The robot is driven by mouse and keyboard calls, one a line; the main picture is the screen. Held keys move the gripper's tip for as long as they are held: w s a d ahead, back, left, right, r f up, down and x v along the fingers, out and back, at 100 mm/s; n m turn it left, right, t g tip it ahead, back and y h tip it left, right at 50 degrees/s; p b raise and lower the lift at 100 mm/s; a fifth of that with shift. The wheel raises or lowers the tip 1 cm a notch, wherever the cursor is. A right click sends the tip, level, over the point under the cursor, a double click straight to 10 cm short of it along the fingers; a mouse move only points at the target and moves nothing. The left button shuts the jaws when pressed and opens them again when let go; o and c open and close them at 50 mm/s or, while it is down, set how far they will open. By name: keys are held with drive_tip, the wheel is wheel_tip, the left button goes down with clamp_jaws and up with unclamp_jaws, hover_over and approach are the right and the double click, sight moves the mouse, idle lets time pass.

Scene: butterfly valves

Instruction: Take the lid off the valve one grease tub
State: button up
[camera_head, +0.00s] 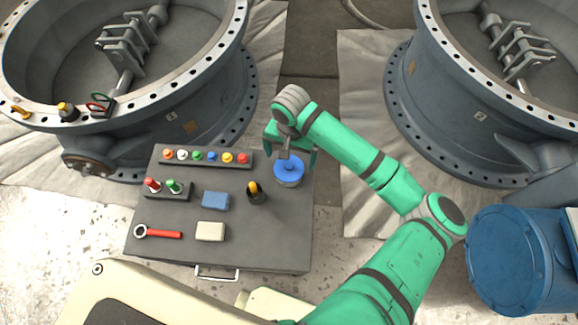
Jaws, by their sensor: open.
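The grease tub (289,182) stands near the back right of the dark grey bench top. Its round blue lid (289,169) is on it, with a small blue knob in the middle. My gripper (290,158) is green and hangs directly over the tub, with the fingers open around or just above the knob. I cannot tell whether the fingers touch the knob. My wrist hides part of the bench's back right corner.
The bench (285,235) also carries a rack of coloured knobs (205,157), a red-handled wrench (160,233), a blue block (215,200), a cream block (210,231) and a yellow-topped black item (255,192). Large valves (185,100) (440,100) stand behind; a blue drum (515,260) is at right.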

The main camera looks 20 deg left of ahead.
sight(289, 165)
wheel_tip(289, 165, down, 4)
drive_tip(key=shift+a+f, duration=0.15)
drive_tip(key=shift+f, duration=0.05)
drive_tip(key=shift+s+a+f, duration=0.1)
drive_tip(key=shift+f, duration=0.2)
drive_tip(key=c, duration=1.1)
